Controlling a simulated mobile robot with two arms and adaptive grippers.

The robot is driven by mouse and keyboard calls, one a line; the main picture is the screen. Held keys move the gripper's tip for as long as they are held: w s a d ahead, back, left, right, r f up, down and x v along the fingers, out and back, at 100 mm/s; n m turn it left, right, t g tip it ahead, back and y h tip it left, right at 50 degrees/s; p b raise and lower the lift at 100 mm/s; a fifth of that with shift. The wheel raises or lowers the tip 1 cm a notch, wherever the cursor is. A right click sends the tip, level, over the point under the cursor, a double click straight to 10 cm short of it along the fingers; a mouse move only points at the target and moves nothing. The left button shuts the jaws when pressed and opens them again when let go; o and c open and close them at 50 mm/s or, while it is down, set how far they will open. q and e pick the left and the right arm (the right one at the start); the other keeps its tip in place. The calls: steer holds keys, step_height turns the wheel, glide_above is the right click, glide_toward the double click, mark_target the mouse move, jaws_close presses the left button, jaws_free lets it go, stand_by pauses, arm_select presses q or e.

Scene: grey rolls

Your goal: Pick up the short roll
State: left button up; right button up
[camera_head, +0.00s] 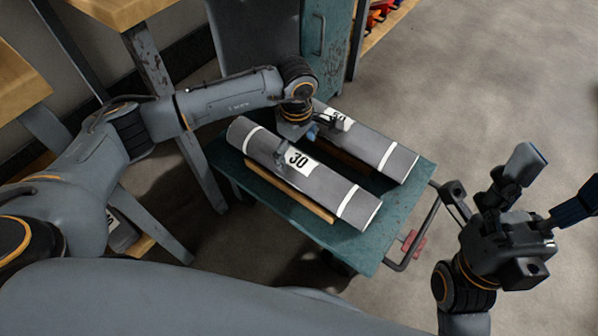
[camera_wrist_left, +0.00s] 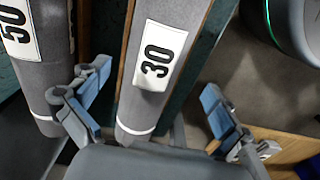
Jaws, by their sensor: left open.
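Two grey rolls with white end bands and number labels lie side by side on a green cart (camera_head: 390,240). The near roll (camera_head: 325,187), labelled 30, also shows in the left wrist view (camera_wrist_left: 143,105). The far roll (camera_head: 372,145) is partly hidden by my left gripper; its label reads 50 in the left wrist view (camera_wrist_left: 42,85). I cannot tell surely which roll is shorter. My left gripper (camera_head: 308,138) is open above the rolls. In the left wrist view its fingers (camera_wrist_left: 148,100) are spread to either side of the 30 roll. My right gripper (camera_head: 548,188) is open and empty, right of the cart.
Wooden strips (camera_head: 290,192) lie under the rolls. The cart's handle (camera_head: 415,238) stands at its right end. A green cabinet (camera_head: 327,45) is behind the cart, and a wooden-topped bench (camera_head: 115,12) stands back left. The floor at upper right is clear.

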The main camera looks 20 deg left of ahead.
mark_target(299, 167)
arm_select(q)
steer(key=f+b, duration=0.1)
steer(key=f, duration=0.3)
steer(key=f+b, duration=0.2)
steer(key=f, duration=0.2)
steer(key=shift+w+d, duration=0.2)
steer(key=c, duration=1.3)
steer(key=shift+r, duration=0.1)
steer(key=shift+c, duration=1.1)
steer(key=shift+r, duration=0.1)
